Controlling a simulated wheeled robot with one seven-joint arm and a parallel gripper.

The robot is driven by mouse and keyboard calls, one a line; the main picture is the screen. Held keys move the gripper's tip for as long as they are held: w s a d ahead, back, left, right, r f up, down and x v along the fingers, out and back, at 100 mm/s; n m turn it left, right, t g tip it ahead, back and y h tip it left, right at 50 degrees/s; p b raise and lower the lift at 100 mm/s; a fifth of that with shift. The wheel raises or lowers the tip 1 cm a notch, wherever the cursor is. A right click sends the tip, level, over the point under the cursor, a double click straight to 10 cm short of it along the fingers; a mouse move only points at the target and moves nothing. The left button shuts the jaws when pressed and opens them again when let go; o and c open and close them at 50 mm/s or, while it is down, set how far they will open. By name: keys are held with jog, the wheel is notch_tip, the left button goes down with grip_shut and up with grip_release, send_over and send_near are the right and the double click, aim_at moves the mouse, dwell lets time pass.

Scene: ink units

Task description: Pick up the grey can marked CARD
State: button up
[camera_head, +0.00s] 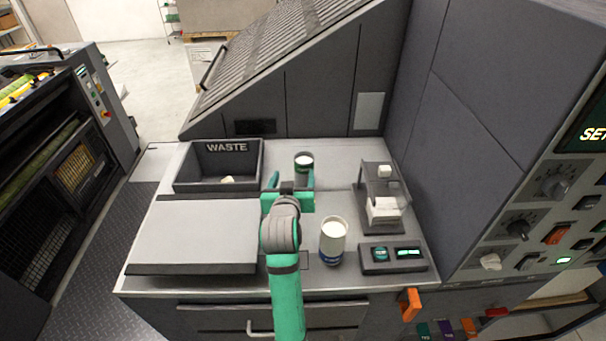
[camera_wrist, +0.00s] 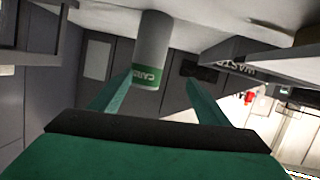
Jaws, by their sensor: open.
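The grey can marked CARD (camera_head: 304,162) stands upright on the grey counter, right of the waste bin, in the head view. In the wrist view, which looks upside down, the can (camera_wrist: 152,45) shows its green band with the CARD label. My gripper (camera_head: 291,180) is open and points at the can from the near side. In the wrist view its two green fingers (camera_wrist: 157,86) lie apart, with the can ahead between their tips. Whether the fingertips reach beside the can is hard to tell. Nothing is held.
A black bin marked WASTE (camera_head: 190,183) stands left of the can. A white can with a blue band (camera_head: 332,243) stands near the arm's right side. A card stand (camera_head: 367,213) and a small panel (camera_head: 393,258) are farther right. A sloped machine rises behind.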

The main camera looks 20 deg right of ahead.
aim_at(303, 179)
jog(key=shift+s+d+f+m+g, duration=0.25)
jog(key=shift+d+f+m, duration=0.1)
jog(key=shift+d+f, duration=0.25)
jog(key=shift+s+d+f+m+g, duration=0.1)
jog(key=shift+d+f+m+g, duration=0.15)
jog(key=shift+d+f+m, duration=0.25)
jog(key=shift+w+d+f, duration=0.15)
jog(key=shift+d+f, duration=0.05)
jog(key=shift+d, duration=0.15)
jog(key=shift+a+x, duration=0.1)
jog(key=shift+x, duration=1.6)
jog(key=shift+a+x, duration=0.15)
jog(key=shift+x, duration=1.55)
jog(key=shift+f, duration=0.15)
jog(key=shift+c, duration=0.7)
jog(key=shift+w, duration=0.1)
jog(key=c, duration=1.1)
